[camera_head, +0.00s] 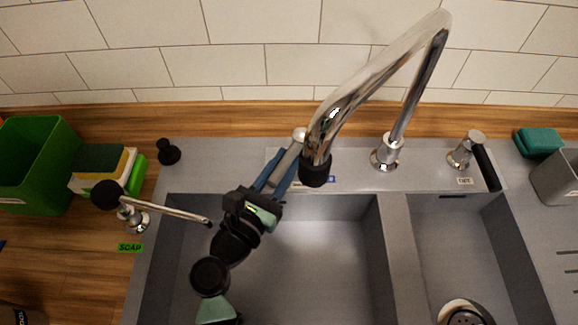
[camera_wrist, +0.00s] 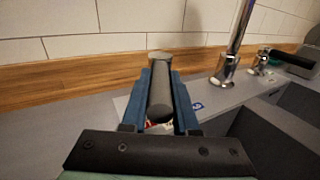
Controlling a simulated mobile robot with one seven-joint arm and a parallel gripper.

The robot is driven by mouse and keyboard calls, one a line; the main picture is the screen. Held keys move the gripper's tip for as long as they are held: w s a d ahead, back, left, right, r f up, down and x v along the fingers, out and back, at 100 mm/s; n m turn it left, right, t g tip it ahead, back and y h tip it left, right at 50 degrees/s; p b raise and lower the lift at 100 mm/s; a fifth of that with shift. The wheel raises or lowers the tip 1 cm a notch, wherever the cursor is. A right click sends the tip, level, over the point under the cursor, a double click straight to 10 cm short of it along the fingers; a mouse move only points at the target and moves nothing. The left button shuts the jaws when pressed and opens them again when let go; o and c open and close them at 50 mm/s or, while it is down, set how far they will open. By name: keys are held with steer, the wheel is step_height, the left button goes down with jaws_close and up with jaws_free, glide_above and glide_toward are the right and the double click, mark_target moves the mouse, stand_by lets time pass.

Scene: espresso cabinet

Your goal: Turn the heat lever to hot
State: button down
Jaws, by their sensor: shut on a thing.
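The heat lever (camera_head: 295,146) is a grey, rounded handle on the sink's back ledge, left of the tall chrome faucet (camera_head: 400,115). In the wrist view the lever (camera_wrist: 160,98) lies lengthwise between the two blue fingers of my gripper (camera_wrist: 160,95). In the head view my gripper (camera_head: 279,168) reaches over the left basin to the ledge, its fingers on both sides of the lever, shut on it. A blue label (camera_wrist: 197,106) shows right of the fingers. A bit of red marking (camera_wrist: 154,125) shows under the lever, mostly hidden.
A soap dispenser (camera_head: 135,215) with a thin spout stands left of my arm. The faucet spout hangs close to the right of my gripper. A second lever (camera_head: 485,165) with a black handle stands at the right. The tiled wall (camera_head: 230,60) is behind.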

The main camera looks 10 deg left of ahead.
steer(key=shift+w+a+m+h, duration=0.1)
steer(key=shift+a+m+h, duration=0.2)
steer(key=shift+m+h, duration=0.25)
steer(key=shift+g+h, duration=0.25)
steer(key=shift+g, duration=0.05)
steer(key=c, duration=0.7)
jaws_free()
steer(key=b+v, duration=0.2)
steer(key=v, duration=1.1)
steer(key=shift+b, duration=0.3)
